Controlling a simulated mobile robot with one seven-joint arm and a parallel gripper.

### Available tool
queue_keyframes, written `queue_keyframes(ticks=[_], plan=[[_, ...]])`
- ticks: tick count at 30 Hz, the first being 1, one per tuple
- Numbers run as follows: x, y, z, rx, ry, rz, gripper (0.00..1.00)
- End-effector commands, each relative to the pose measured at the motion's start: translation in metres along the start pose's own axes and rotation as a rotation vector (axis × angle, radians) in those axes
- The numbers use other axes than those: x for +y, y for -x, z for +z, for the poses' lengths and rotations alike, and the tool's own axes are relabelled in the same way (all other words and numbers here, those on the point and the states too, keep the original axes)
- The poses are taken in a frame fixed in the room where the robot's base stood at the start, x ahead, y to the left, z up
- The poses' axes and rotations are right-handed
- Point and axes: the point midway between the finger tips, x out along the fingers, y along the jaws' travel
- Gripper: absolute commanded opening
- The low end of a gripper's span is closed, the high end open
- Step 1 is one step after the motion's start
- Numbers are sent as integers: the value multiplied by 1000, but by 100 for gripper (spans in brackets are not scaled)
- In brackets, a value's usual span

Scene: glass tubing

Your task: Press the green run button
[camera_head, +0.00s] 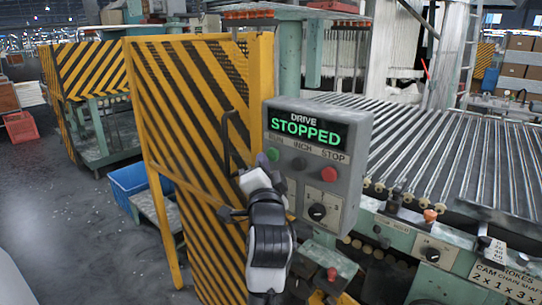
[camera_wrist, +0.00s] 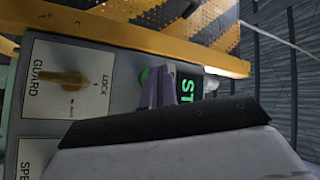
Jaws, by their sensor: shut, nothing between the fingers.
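The green run button (camera_head: 272,154) is at the left of the button row on the grey control box (camera_head: 362,115), under the RUN label. The green display (camera_head: 305,128) reads DRIVE STOPPED. My gripper (camera_head: 262,160) is shut and empty, with its tips at the lower left of the green button. In the wrist view, the purple fingertips (camera_wrist: 158,88) are in front of the panel, and a sliver of the green button (camera_wrist: 143,76) shows beside them. The fingers hide the rest of it. I cannot tell whether they touch it.
A dark INCH button (camera_head: 299,163) and a red STOP button (camera_head: 329,174) are to the right, with a black knob (camera_head: 317,212) below. A yellow GUARD knob (camera_wrist: 62,79) shows in the wrist view. A striped yellow guard (camera_head: 190,90) stands close at left.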

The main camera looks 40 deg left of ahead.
Motion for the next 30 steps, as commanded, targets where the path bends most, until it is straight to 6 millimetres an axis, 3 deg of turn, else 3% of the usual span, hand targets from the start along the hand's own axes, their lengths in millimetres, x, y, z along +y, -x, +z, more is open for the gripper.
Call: queue_keyframes(ticks=[30], plan=[[5, -7, -6, 1, 0, 0, 0]])
